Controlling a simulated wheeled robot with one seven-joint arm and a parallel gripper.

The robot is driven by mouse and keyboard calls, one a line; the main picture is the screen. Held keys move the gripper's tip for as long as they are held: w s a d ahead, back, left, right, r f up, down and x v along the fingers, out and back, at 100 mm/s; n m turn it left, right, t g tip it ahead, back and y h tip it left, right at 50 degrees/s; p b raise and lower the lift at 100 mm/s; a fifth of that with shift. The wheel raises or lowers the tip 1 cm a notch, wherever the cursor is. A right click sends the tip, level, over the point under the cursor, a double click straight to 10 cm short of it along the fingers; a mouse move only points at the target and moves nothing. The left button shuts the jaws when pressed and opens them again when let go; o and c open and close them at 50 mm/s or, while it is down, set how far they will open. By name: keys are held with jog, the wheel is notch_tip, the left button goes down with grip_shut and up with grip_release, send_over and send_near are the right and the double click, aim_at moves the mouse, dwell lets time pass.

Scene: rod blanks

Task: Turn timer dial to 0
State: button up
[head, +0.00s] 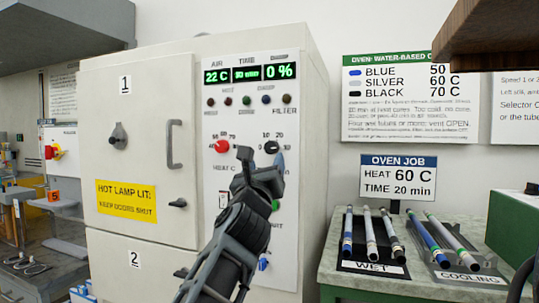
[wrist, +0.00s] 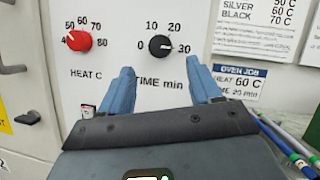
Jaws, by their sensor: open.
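The timer dial (wrist: 160,46) is a black knob on the white oven panel, above the label TIME min. Its white mark points right, toward 30, with 0 on its left side. It also shows in the head view (head: 271,147), just above my gripper (head: 262,158). The TIME display (head: 246,73) appears to read 30 min. In the wrist view my gripper (wrist: 161,72) is open and empty. Its blue fingers stand apart, below and to either side of the dial, not around it. How far the fingertips are from the panel is unclear.
A red HEAT C dial (wrist: 77,41) sits left of the timer dial. Coloured lamps (head: 247,99) are above it. The oven door (head: 140,150) has a handle and a yellow sign. At right, a bench (head: 350,287) holds several rods, and a brown overhang (head: 490,40) juts in above.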

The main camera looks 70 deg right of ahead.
aim_at(270, 149)
jog(key=shift+p+x, duration=0.55)
jog(key=shift+x, duration=3)
jog(key=shift+c, duration=0.4)
jog(key=c, duration=0.9)
jog(key=shift+c, duration=0.2)
